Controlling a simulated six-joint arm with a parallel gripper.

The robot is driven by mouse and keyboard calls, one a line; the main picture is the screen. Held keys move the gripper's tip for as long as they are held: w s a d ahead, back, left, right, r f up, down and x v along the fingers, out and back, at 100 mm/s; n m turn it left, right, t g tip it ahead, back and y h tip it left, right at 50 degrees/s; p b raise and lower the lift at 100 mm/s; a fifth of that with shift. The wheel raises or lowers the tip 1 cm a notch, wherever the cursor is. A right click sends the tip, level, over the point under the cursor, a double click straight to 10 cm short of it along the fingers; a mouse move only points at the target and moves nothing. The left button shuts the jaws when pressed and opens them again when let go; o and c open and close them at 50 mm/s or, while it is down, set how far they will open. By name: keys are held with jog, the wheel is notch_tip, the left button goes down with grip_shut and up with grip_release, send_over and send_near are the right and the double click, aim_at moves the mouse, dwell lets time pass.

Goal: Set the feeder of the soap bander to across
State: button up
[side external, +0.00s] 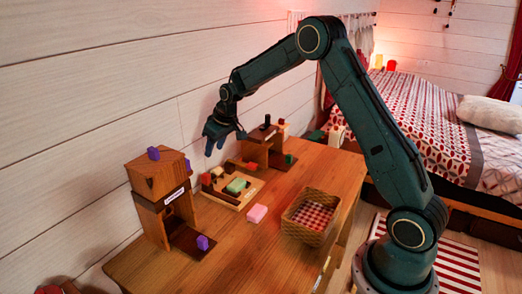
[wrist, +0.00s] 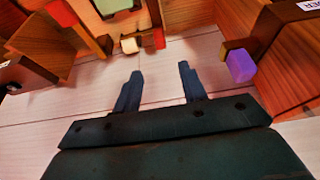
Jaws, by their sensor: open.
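A wooden machine (side external: 158,180) with a white label stands at the left end of the table; I take it as the soap bander, though its full label is unreadable. A purple block (side external: 153,153) sits on its top, and another purple block (side external: 202,243) sits at its dark lower ledge. In the wrist view one purple block (wrist: 240,66) shows at the right, beside wood with a partly cut-off label (wrist: 312,4). I cannot tell how the feeder is set. My gripper (side external: 215,145) is open and empty, above the back of the table, apart from the machine.
A wooden tray (side external: 245,200) with a green block (side external: 236,186) lies mid-table. A pink block (side external: 257,213) and a wicker basket (side external: 293,222) with checked cloth are nearer the front. A second wooden machine (side external: 258,152) stands at the back. The plank wall runs close behind.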

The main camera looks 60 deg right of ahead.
aim_at(206, 174)
jog(key=shift+f, duration=0.15)
jog(key=shift+x, duration=6.75)
jog(key=shift+w, duration=0.1)
grip_shut()
